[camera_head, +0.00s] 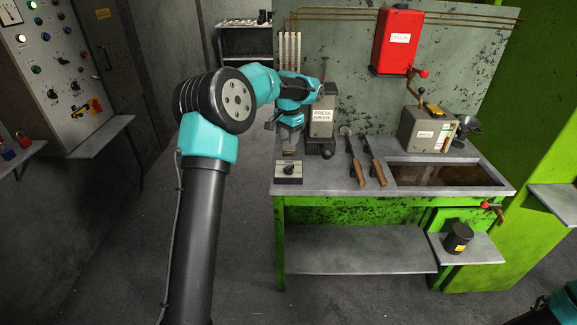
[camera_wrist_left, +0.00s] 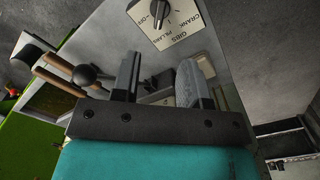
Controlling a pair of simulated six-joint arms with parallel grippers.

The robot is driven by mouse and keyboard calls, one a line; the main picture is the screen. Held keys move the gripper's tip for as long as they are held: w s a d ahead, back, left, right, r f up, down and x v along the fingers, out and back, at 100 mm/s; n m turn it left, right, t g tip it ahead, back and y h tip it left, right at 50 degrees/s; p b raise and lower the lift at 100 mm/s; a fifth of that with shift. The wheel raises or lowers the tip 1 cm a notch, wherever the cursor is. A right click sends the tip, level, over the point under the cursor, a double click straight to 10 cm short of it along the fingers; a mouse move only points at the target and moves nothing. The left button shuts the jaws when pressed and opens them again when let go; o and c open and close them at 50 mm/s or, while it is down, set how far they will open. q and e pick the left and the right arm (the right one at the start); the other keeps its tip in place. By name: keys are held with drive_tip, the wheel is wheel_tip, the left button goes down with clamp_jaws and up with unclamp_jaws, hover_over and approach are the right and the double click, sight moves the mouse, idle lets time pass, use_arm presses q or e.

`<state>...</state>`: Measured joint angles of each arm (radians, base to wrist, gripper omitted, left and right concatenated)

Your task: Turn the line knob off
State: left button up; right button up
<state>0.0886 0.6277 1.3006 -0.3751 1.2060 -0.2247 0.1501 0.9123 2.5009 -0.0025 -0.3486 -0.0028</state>
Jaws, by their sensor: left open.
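The line knob (camera_head: 288,170) is a black rotary knob on a small pale box at the bench's front left corner. In the left wrist view the knob (camera_wrist_left: 159,9) is near the top edge, partly cut off. Its plate carries several labels, among them OFF, CRANK, PILLARS and GIBS; I cannot tell its exact setting. My left gripper (camera_head: 291,146) is open and empty, above and behind the knob box, apart from it. Its two fingers (camera_wrist_left: 160,72) point toward the bench in the wrist view. My right gripper is out of view.
A red box (camera_head: 397,40) hangs on the back panel. A control panel (camera_head: 55,65) is at the far left.

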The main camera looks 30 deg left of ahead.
sight(289, 166)
use_arm(q)
wheel_tip(289, 166, down, 13)
drive_tip(key=shift+r, duration=0.15)
idle(0.4)
clamp_jaws()
